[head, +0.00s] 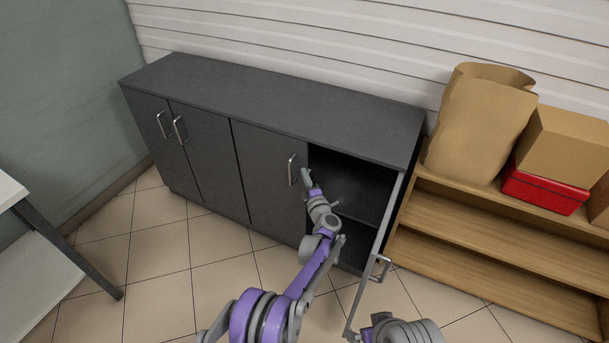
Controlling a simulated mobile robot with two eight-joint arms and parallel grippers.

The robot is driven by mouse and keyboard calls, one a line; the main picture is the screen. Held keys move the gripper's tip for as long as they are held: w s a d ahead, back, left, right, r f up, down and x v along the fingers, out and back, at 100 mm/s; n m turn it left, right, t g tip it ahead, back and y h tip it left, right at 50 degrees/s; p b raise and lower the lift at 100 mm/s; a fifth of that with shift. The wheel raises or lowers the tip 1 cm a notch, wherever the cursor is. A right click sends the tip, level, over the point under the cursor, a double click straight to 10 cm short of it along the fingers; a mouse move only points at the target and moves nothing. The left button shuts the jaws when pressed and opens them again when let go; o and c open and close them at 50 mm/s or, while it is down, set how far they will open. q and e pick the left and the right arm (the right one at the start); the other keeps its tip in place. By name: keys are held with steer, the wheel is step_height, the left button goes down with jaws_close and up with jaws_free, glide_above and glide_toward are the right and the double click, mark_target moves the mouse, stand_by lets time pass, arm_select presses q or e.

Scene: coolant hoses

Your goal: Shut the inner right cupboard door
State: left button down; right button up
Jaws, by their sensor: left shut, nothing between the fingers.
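The dark grey cupboard (270,96) stands along the wall. Its inner right door (268,190), with a silver bar handle (291,170), looks flush with the front or nearly so; a small gap cannot be ruled out. My left gripper (306,177) is shut and empty, just right of that handle, by the door's free edge and in front of the open compartment. Whether it touches the door cannot be told. My right gripper is not in view; a grey part of my own body shows at the bottom.
The outer right door (376,252) stands wide open, baring a dark shelf (365,196). The two left doors (205,155) are shut. A wooden shelf unit (470,234) at right holds a paper bag (478,125), a cardboard box (566,142) and a red box (543,189).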

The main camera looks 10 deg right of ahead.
arm_select(q)
steer(key=shift+w+d+r+m+h, duration=0.4)
steer(key=shift+w+d+r+h, duration=0.15)
steer(key=shift+d+r, duration=0.15)
steer(key=shift+s, duration=0.2)
steer(key=shift+s+f, duration=0.15)
steer(key=shift+s, duration=0.2)
steer(key=s+f+p, duration=0.1)
steer(key=s+p, duration=0.1)
steer(key=s, duration=0.8)
steer(key=shift+s+n+y, duration=0.3)
steer(key=shift+s+y, duration=0.05)
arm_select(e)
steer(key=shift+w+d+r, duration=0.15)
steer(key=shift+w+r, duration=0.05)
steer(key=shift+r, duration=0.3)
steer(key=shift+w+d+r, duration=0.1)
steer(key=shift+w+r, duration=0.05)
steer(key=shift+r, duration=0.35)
